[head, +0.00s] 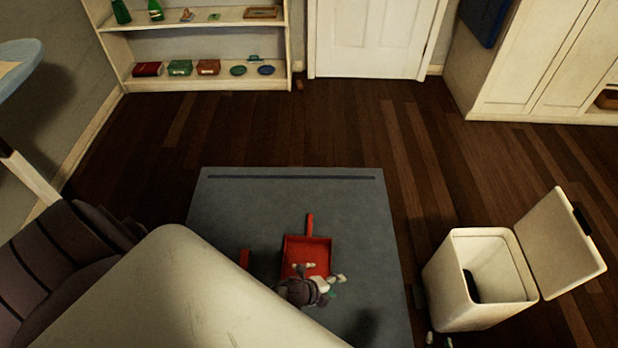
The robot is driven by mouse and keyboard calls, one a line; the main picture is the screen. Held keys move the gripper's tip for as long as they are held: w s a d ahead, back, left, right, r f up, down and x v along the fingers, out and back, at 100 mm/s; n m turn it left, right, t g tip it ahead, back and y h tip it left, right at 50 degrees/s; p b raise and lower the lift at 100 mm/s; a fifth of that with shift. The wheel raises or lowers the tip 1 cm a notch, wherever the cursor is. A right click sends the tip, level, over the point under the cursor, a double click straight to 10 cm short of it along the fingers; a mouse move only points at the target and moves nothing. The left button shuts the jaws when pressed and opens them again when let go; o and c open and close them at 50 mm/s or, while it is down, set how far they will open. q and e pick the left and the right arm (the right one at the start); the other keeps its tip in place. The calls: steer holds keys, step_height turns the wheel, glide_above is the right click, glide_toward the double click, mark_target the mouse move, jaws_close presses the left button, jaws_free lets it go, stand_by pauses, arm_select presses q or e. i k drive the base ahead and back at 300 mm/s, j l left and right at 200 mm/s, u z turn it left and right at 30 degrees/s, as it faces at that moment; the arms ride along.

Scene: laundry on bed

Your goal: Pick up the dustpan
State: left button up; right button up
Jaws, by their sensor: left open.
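The red dustpan (305,251) lies on the grey mat, its short handle pointing away from me toward the back. A few small pale bits show at the near part of its pan. My left gripper (305,290), dark grey, is over the near edge of the dustpan and hides part of it. It is open, and nothing can be seen held in it. I cannot tell whether it touches the dustpan. My right gripper is not in view.
The grey mat (225,205) covers the floor. Small pale pieces (340,278) lie to the right. A white bin (450,285) with its lid open stands at right. Shelves (200,84) stand behind; wooden floor between is clear.

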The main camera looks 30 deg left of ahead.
mark_target(296, 250)
steer(key=u, duration=1.1)
